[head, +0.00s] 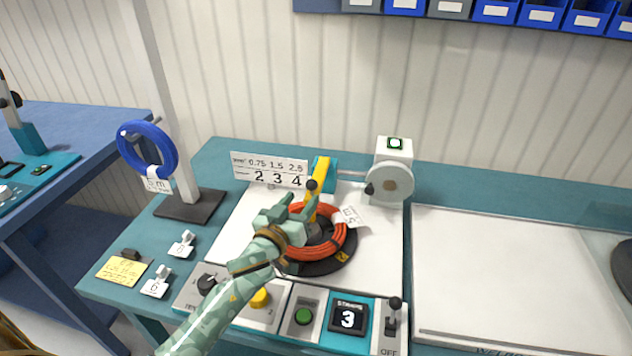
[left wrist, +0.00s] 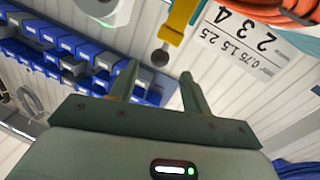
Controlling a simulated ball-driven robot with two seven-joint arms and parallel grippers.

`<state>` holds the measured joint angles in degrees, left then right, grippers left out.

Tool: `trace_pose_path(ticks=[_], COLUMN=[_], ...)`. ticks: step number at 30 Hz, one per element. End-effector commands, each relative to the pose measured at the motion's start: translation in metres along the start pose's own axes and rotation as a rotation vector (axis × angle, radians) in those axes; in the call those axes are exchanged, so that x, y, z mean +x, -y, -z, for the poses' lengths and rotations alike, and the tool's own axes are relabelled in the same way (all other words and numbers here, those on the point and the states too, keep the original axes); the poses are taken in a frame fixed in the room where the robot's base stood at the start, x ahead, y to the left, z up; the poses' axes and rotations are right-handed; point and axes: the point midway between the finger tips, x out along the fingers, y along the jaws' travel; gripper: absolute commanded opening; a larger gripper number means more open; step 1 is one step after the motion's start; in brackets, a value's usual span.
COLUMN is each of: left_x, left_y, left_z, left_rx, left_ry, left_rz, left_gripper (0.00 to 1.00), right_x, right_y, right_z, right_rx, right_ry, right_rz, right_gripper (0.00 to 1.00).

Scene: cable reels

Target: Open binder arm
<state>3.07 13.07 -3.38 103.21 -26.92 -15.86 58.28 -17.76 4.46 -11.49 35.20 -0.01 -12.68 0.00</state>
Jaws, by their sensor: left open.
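The binder arm (head: 321,178) is a yellow bar on a teal mount, rising behind the orange cable coil (head: 338,243) on the black turntable. Its black knob (head: 312,185) is just beyond my left gripper's fingertips in the head view. My left gripper (head: 299,202) is open and empty above the coil. In the left wrist view, the knob (left wrist: 160,57) on the yellow arm (left wrist: 180,22) appears between and just ahead of the open fingertips (left wrist: 158,72), apparently not touched. My gripper partly covers the coil in the head view.
A size chart (head: 269,170) stands behind the coil, left of the arm. A grey-white wheel unit (head: 390,182) stands to the right. A control panel with a display showing 3 (head: 348,318) lies in front. A blue coil (head: 148,149) hangs on a stand at left.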

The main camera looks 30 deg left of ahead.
Motion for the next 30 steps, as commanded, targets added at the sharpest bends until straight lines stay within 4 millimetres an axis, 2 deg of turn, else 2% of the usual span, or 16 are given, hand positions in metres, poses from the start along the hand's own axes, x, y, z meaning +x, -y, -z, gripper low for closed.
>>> trace_pose_path(ticks=[3, 10, 15, 23, 24, 29, 30], left_x=[0.032, 0.074, 0.088, 0.089, 0.089, 0.089, 0.089], left_y=[0.001, 0.001, 0.001, 0.000, 0.000, 0.000, 0.000], left_z=[-0.002, -0.002, -0.001, 0.000, 0.000, -0.001, -0.001], left_rx=[0.003, 0.003, 0.002, 0.002, 0.001, 0.001, 0.001], left_ry=[-0.001, 0.001, 0.002, 0.001, 0.001, 0.001, 0.002], left_rz=[0.000, 0.001, 0.002, 0.001, 0.001, 0.001, 0.001], left_gripper=[0.48, 0.48, 0.48, 0.48, 0.45, 0.01, 0.00], right_x=[0.009, 0.019, 0.021, 0.021, 0.021, 0.021, 0.021], right_y=[-0.002, -0.004, -0.004, -0.004, -0.003, -0.003, -0.003], right_z=[0.004, 0.007, 0.006, 0.004, 0.004, 0.003, 0.003], right_rx=[0.000, -0.001, 0.000, 0.000, 0.000, 0.000, 0.000], right_ry=[-0.005, -0.007, -0.005, -0.003, -0.003, -0.002, -0.002], right_rz=[-0.002, -0.004, -0.003, -0.003, -0.003, -0.002, -0.002], right_gripper=[0.36, 0.36, 0.36, 0.36, 0.36, 0.36, 0.36])
